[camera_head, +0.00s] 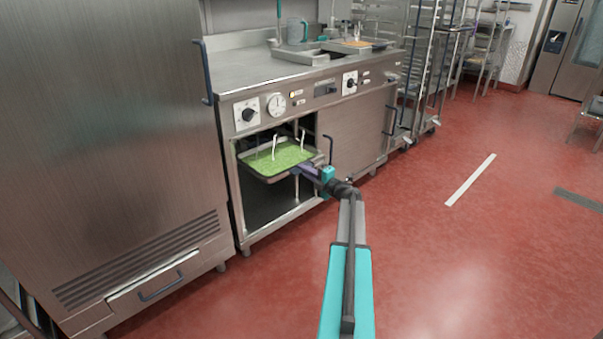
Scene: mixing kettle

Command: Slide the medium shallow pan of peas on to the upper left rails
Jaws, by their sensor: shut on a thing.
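The shallow pan of peas (257,173) is a metal tray with a layer of green peas. It sits level, partly inside the open left compartment (236,205) under the counter, with its front edge sticking out. My gripper (312,172) is shut on the pan's front right edge, and my arm reaches in from below right. White upright rail posts (274,147) show around the pan inside the compartment. I cannot tell whether the pan rests on the rails.
A tall steel cabinet (110,130) stands close on the left. A closed door panel (355,128) is right of the opening, below control knobs. Wheeled racks (412,75) stand farther right. The red floor (470,250) is clear in front.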

